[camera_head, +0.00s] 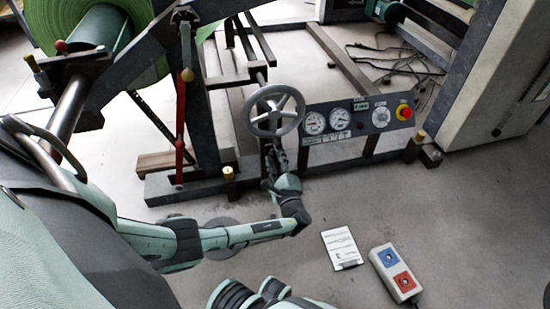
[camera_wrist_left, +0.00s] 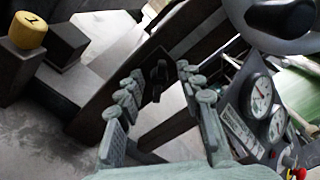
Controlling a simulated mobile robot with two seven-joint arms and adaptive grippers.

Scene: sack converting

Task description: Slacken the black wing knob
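The black wing knob (camera_wrist_left: 158,80) sits on a dark beam of the machine frame in the left wrist view, between and beyond my fingertips. My left gripper (camera_wrist_left: 160,72) is open there, with one finger on each side of the knob and nothing held. Whether the fingers touch the knob cannot be told. In the head view my left gripper (camera_head: 273,157) is just below the grey handwheel (camera_head: 274,110), and the knob cannot be made out there.
A gauge panel (camera_head: 358,119) with a red emergency button (camera_head: 404,112) stands right of the gripper. A green roll (camera_head: 104,28) is at upper left. A paper sheet (camera_head: 341,247) and a two-button box (camera_head: 395,272) lie on open floor. A yellow numbered cap (camera_wrist_left: 27,30) is at left.

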